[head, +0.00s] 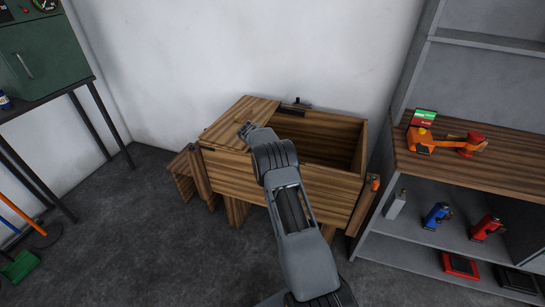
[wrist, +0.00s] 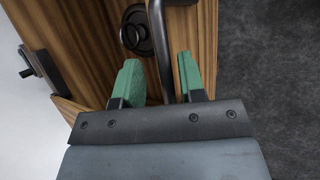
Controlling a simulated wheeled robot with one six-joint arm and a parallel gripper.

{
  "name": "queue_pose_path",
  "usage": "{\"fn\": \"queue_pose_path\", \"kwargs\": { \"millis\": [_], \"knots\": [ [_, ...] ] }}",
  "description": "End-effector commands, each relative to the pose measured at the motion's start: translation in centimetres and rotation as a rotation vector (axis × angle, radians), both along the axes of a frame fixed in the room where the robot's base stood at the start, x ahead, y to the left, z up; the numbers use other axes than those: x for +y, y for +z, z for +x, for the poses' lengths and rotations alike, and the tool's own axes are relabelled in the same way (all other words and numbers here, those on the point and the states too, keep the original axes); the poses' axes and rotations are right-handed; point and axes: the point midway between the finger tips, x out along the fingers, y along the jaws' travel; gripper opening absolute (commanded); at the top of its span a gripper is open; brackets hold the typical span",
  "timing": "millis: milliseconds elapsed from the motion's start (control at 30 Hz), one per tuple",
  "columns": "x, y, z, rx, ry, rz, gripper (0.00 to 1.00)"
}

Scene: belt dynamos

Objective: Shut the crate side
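The wooden crate (head: 230,172) stands against the white wall. Its top is open on the right, and a flat wooden panel (head: 228,118) covers its left part. My gripper (head: 245,128) is over that left part, its fingers mostly hidden by my wrist. In the wrist view, its two green fingers (wrist: 158,72) are apart, with a dark bent bar (wrist: 159,35) between them, closer to the right finger. A round black fitting (wrist: 137,30) sits on the wood beside the bar. I cannot tell which part is the crate side.
A wooden board (head: 184,172) leans at the crate's left, and another (head: 364,207) slopes at its right. A shelf unit (head: 490,165) with tools stands close on the right. A metal-legged table (head: 45,98) is at left. Grey floor is clear in front.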

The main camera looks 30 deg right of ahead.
Motion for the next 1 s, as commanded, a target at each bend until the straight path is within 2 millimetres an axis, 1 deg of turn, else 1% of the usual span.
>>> {"fn": "queue_pose_path", "kwargs": {
  "millis": [167,400,600,800,1000],
  "knots": [
    [1.4,2.1,0.1,-0.003,0.002,-0.001,0.37],
    [4.2,6.3,0.2,-0.004,0.001,-0.001,0.37],
    [6.0,9.2,0.2,-0.004,0.001,-0.001,0.37],
    [7.0,10.8,0.2,-0.005,0.001,-0.001,0.37],
    [7.4,11.3,0.2,-0.003,0.001,0.000,0.37]
  ]
}}
